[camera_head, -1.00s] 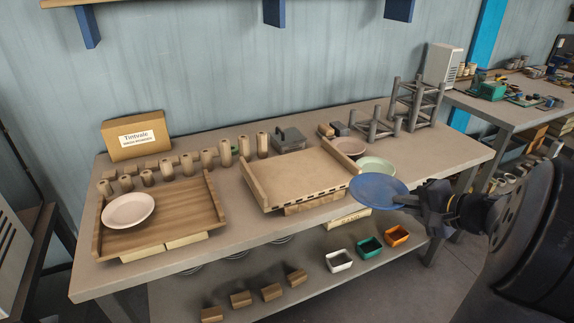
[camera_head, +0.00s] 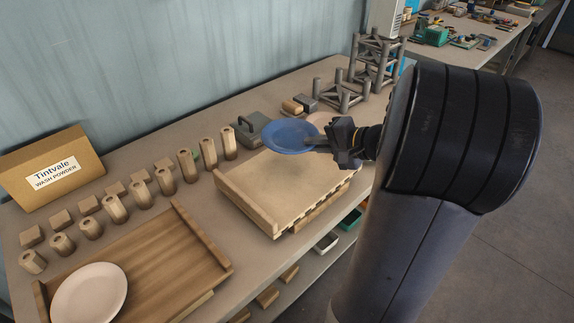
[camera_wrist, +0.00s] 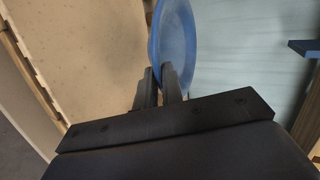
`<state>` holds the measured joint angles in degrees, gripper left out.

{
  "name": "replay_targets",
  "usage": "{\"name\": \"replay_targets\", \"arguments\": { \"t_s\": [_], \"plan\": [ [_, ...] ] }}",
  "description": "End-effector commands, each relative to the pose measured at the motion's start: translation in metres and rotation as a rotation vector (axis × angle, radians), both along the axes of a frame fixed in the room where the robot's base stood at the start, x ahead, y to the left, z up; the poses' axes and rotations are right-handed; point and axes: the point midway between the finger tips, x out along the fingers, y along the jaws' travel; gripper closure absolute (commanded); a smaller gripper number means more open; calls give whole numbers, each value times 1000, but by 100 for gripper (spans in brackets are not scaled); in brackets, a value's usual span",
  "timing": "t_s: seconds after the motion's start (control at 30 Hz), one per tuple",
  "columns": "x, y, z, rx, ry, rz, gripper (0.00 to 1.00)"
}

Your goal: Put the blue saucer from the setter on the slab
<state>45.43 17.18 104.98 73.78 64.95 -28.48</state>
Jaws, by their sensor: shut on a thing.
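The blue saucer (camera_head: 290,136) is held by its right edge in my gripper (camera_head: 318,141), face roughly level, above the back part of the pale slab (camera_head: 285,190). In the wrist view the blue saucer (camera_wrist: 174,45) stands between the two dark fingers of my gripper (camera_wrist: 164,78), which are shut on its rim. The slab is a light tan board with a raised rail along its left side. It looks bare in front of the saucer. I cannot tell how high the saucer is above it. The setter cannot be made out for certain.
A wooden tray (camera_head: 150,262) with a pale pink plate (camera_head: 90,294) is at front left. Several wooden pegs (camera_head: 163,181) and a box labelled Tintvale (camera_head: 52,170) stand behind it. A dark lidded block (camera_head: 252,128) sits behind the slab. Grey post racks (camera_head: 374,62) stand at back right.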

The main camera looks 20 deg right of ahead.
Motion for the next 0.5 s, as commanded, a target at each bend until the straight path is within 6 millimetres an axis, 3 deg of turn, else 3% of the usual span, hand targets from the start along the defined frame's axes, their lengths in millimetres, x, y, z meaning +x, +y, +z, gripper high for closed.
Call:
{"name": "replay_targets", "arguments": {
  "t_s": [0.2, 0.5],
  "plan": [
    [0, 0, -42, 6, 5, -1, 100],
    [0, 0, -77, 6, 5, 0, 100]
  ]
}}
